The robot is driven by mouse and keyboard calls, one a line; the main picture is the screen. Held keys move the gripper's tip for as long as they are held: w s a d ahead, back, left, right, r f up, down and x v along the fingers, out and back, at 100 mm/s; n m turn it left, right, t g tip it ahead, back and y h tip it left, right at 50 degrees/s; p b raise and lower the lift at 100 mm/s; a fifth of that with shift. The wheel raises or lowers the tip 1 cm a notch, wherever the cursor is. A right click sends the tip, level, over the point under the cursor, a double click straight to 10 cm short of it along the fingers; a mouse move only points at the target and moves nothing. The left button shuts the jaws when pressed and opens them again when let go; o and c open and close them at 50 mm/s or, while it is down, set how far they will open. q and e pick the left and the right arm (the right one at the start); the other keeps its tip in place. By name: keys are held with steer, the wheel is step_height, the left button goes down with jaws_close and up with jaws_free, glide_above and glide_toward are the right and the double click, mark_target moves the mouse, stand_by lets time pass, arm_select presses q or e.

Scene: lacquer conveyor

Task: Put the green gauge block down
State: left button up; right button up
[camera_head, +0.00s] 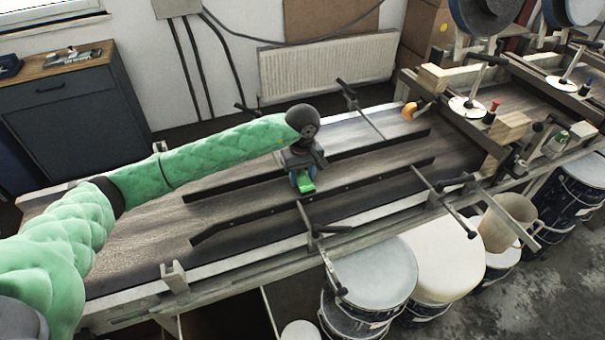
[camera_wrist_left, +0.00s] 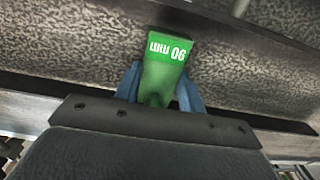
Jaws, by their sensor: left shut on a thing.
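The green gauge block (camera_head: 305,183) is between the fingers of my left gripper (camera_head: 299,181), over the middle of the conveyor (camera_head: 240,232), between two dark guide rails. I cannot tell whether the block's underside touches the belt. My right gripper is not in view.
The near guide rail (camera_head: 330,197) and far guide rail (camera_head: 290,168) run along the belt on either side. Clamp rods (camera_head: 308,228) stick out at the near edge. Machinery with wooden blocks (camera_head: 510,126) stands at the right. Paint drums (camera_head: 375,275) stand below the front edge.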

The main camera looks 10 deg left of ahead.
mark_target(303, 179)
arm_select(q)
steer(key=shift+f, duration=0.1)
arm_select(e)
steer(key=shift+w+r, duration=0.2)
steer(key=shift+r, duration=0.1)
arm_select(q)
steer(key=o, duration=1.2)
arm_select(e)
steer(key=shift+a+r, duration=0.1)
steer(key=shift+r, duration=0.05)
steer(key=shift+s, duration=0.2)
arm_select(q)
steer(key=shift+r, duration=0.3)
steer(key=shift+r+b, duration=0.25)
steer(key=shift+b, duration=0.1)
steer(key=shift+r, duration=0.3)
steer(key=shift+r+b, duration=0.35)
step_height(303, 179, up, 10)
steer(key=b, duration=0.3)
steer(key=shift+f+b, duration=0.1)
steer(key=shift+b, duration=0.3)
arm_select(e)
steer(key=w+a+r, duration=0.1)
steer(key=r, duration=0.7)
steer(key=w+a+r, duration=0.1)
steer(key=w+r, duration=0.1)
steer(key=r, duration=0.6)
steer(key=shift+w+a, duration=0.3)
